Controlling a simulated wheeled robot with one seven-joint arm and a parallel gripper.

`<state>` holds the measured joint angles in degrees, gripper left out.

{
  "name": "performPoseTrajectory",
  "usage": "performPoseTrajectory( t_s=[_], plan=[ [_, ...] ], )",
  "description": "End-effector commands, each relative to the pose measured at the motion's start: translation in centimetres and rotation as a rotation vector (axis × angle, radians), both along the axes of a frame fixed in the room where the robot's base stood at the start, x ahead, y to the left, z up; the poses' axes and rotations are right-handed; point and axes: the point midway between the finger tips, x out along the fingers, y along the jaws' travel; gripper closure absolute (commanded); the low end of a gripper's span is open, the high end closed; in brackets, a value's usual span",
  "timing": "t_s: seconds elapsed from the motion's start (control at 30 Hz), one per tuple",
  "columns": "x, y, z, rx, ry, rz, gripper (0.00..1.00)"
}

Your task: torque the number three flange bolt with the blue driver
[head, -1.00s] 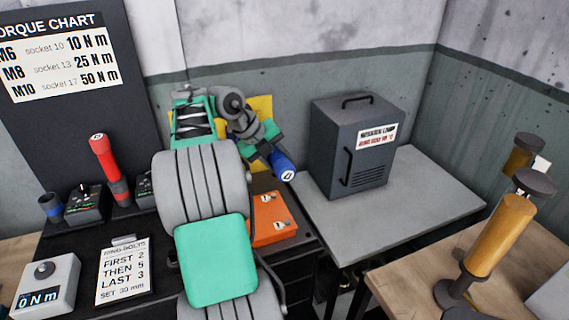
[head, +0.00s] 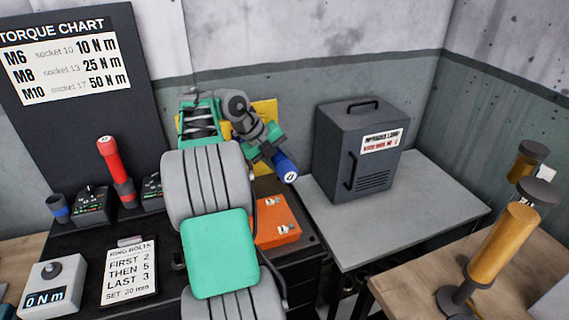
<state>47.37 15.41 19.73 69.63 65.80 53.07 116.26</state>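The blue driver (head: 286,168) shows as a blue handle with a pale round mark on its end cap. It is tilted, its end pointing down and to the right. My gripper (head: 268,148) is shut around it above the back of the dark bench. The far part of the driver is hidden by the gripper. I cannot make out a flange or its number three bolt; my arm covers the middle of the bench. A card (head: 130,270) reads "RING BOLTS, FIRST 2, THEN 5, LAST 3".
A red driver (head: 112,165) stands upright at the left beside small black units (head: 92,205). A meter (head: 52,285) reads 0 Nm. An orange box (head: 277,222) lies right of my arm. A dark cabinet (head: 340,155) stands on the grey table (head: 420,215). Amber cylinders (head: 500,245) stand at right.

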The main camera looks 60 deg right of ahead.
Motion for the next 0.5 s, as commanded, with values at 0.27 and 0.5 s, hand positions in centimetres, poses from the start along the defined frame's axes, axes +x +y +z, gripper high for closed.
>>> performPoseTrajectory(
  t_s=[0.27,0.5],
  plan=[
    [0.29,-0.33,0.27,-0.004,-0.003,0.000,1.00],
    [0.51,-0.55,0.30,-0.006,-0.003,0.000,1.00]
  ],
)
